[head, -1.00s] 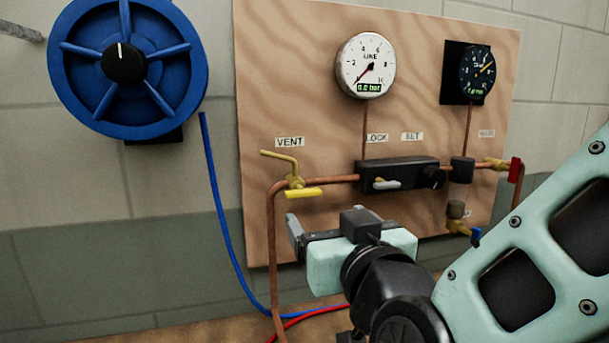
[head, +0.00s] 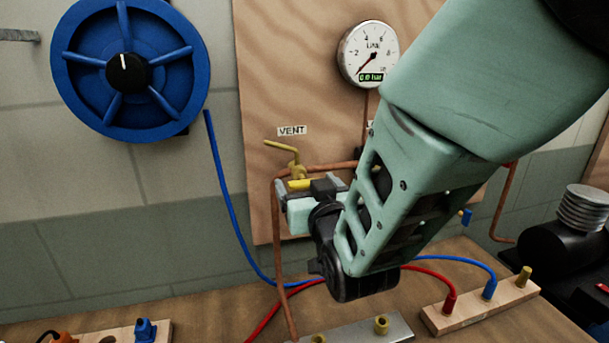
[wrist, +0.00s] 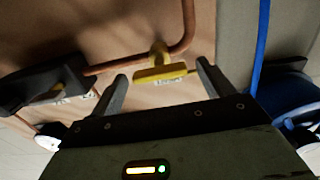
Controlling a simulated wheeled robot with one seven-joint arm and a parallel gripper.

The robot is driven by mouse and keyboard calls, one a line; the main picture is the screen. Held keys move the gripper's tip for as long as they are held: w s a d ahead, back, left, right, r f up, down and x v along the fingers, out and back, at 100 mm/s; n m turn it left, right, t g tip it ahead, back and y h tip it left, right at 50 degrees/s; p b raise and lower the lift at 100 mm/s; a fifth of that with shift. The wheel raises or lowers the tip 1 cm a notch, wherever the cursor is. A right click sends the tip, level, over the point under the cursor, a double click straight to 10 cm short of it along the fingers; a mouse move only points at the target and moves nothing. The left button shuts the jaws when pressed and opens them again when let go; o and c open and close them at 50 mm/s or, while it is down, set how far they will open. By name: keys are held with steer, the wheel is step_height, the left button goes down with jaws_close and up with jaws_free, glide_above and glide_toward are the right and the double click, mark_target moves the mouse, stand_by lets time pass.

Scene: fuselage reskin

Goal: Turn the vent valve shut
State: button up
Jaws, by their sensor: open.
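The vent valve (head: 297,171) is brass with a yellow lever, on the copper pipe under the VENT label (head: 292,131). In the head view its bent upper arm points up and left, and my gripper covers part of its lower yellow bar. In the wrist view the yellow lever (wrist: 160,74) lies crosswise, ahead of and between the fingertips. My gripper (wrist: 163,78) is open, with a finger on either side of the lever. Whether either finger touches it I cannot tell. In the head view my gripper (head: 292,187) is right at the valve.
Copper pipe (head: 275,225) runs down left of my gripper. The line gauge (head: 368,54) reads near zero. Wooden hose blocks (head: 480,306) sit on the bench; my arm hides the panel's right side.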

steer(key=shift+x, duration=0.85)
steer(key=c, duration=1)
